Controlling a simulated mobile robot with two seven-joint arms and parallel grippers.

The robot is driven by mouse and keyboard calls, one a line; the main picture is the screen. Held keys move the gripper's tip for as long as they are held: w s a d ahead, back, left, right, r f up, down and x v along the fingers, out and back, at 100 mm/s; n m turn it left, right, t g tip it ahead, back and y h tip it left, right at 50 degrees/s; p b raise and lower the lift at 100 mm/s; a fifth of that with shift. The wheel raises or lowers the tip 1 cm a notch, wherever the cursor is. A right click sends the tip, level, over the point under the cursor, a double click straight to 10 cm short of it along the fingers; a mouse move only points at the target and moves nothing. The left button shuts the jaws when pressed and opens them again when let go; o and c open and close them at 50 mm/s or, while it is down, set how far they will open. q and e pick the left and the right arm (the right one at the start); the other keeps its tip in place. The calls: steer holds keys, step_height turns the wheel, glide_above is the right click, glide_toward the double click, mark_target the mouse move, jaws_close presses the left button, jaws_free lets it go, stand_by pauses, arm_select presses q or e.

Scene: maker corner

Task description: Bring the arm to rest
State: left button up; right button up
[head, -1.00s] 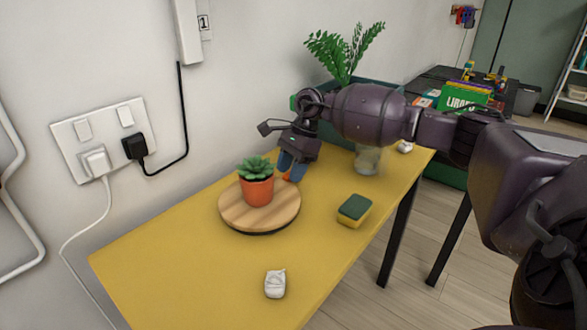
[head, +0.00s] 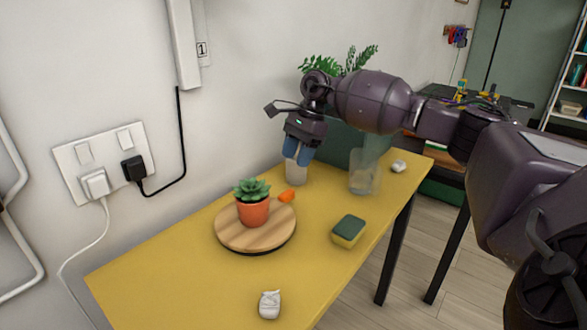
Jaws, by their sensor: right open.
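My right arm reaches in from the right across the table's far part. My right gripper (head: 297,158) points down with its blue fingertips apart, open, above the yellow table (head: 175,275). A pale cup-like thing (head: 296,174) shows just below and behind the fingertips; I cannot tell if they touch it. A small orange piece (head: 287,196) is at the far right edge of the round wooden board (head: 255,234), apart from the gripper. A succulent in an orange pot (head: 253,211) stands upright on that board. My left gripper is out of view.
A green and yellow sponge (head: 348,231) lies right of the board. A clear container (head: 364,178) stands beyond it, under my arm. White crumpled pieces lie at the near edge (head: 270,304) and far end (head: 398,166). A planter with a fern (head: 345,60) is behind my arm.

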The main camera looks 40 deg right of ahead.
steer(key=shift+d+r, duration=0.2)
steer(key=shift+r, duration=0.35)
